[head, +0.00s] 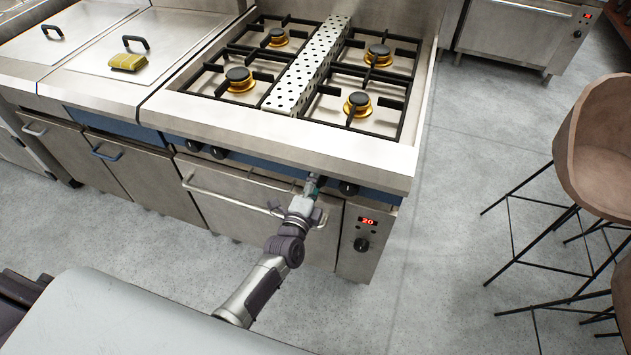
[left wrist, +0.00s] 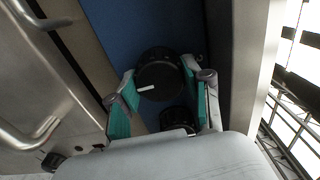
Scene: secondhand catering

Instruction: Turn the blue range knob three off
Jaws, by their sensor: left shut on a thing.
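The range (head: 285,143) has a blue front strip with black knobs. My left gripper (head: 313,184) is at this strip, right of centre, and is shut on a black knob. In the left wrist view this range knob (left wrist: 160,78) sits between the teal finger pads of the left gripper (left wrist: 161,72), with a short white mark on its face. A second black knob (left wrist: 178,119) shows nearer the palm, partly hidden. In the head view another knob (head: 348,188) is just right of the gripper. The gripped knob is mostly hidden there. My right gripper is not in view.
Two more knobs (head: 205,149) sit at the left of the strip. The oven handle (head: 225,197) runs below, close to my left arm. A control panel (head: 362,231) with a red display is at lower right. Brown stools (head: 600,150) stand right; floor between is clear.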

